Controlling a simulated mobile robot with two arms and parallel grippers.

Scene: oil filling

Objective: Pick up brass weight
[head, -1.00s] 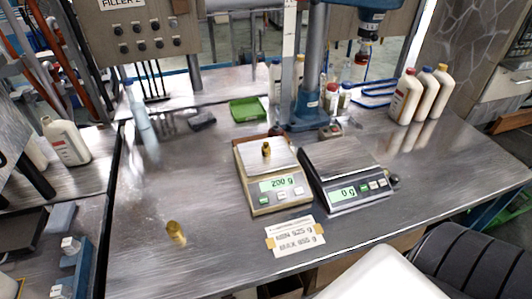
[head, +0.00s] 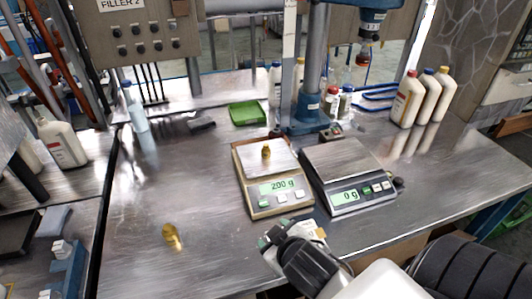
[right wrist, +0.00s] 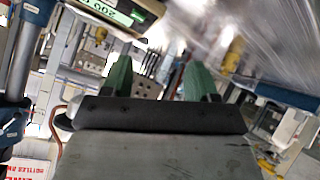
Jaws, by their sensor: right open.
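One brass weight (head: 171,236) stands on the bare table at the front left. Another small brass weight (head: 266,152) stands on the pan of the left scale (head: 246,158), whose display reads 200 g. My right gripper (head: 266,243) is over the table's front edge, just below the left scale and right of the loose weight, apart from both weights. In the right wrist view its two green fingers (right wrist: 160,78) are spread with nothing between them. A blurred yellowish shape (right wrist: 233,52) shows beyond them; I cannot tell what it is. My left gripper is not in view.
The right scale (head: 345,160) reads 0 g. A green tray (head: 247,113), a blue-grey column (head: 312,90) and white bottles (head: 407,100) stand farther back. The table left of the scales is mostly clear.

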